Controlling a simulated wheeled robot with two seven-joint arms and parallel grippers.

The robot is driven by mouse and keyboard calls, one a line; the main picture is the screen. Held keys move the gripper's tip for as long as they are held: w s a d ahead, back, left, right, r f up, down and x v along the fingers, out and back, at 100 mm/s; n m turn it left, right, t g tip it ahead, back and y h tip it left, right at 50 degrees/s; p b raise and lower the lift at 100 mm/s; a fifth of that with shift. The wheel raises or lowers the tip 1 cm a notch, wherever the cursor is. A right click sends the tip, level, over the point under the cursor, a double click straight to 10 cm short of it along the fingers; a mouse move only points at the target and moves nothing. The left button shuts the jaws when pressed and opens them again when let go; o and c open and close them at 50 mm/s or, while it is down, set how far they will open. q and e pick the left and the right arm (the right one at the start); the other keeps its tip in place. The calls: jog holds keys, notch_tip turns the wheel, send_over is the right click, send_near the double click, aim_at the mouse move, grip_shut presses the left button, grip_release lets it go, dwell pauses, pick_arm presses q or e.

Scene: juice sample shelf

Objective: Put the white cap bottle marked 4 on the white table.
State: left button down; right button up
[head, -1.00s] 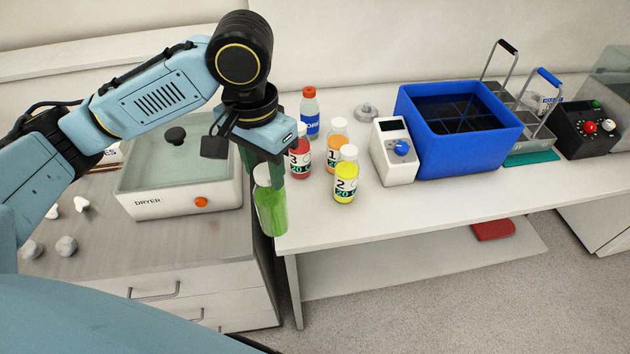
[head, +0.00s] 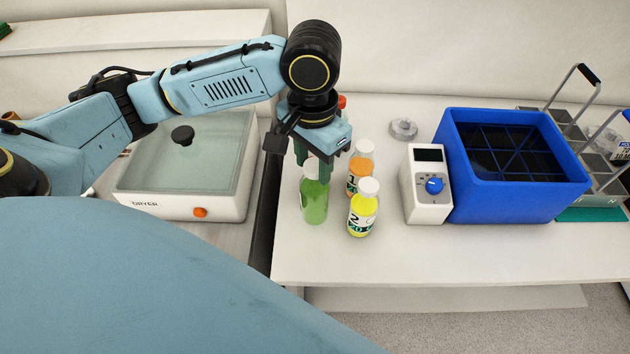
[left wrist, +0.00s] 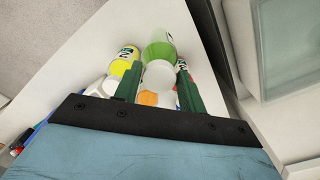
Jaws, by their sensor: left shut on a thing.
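My left gripper (head: 318,170) points down over the white table (head: 345,262) near its left end. It is shut on a white cap bottle with green contents (head: 314,204); no number on it can be read. In the left wrist view the green bottle (left wrist: 160,50) sits between the dark green fingers, cap toward the camera. In the head view its base is over or on the table top; I cannot tell if it touches. The yellow bottle marked 2 (head: 362,212) stands just right of it, with the orange bottle (head: 360,168) behind. My right gripper is not in view.
A white device with a blue knob (head: 428,184) and a blue bin (head: 510,168) stand to the right. A grey round object (head: 403,129) lies at the back. The dryer (head: 190,170) is left of the table. The table's front strip is clear.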

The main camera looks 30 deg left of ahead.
pick_arm(q)
notch_tip(320, 180, down, 5)
jog(key=shift+w+f, duration=0.1)
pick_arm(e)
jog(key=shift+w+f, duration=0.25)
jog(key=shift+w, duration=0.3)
pick_arm(q)
jog(key=c, duration=0.8)
grip_release()
notch_tip(320, 180, up, 12)
jog(key=shift+r+p, duration=0.1)
jog(key=shift+p, duration=0.3)
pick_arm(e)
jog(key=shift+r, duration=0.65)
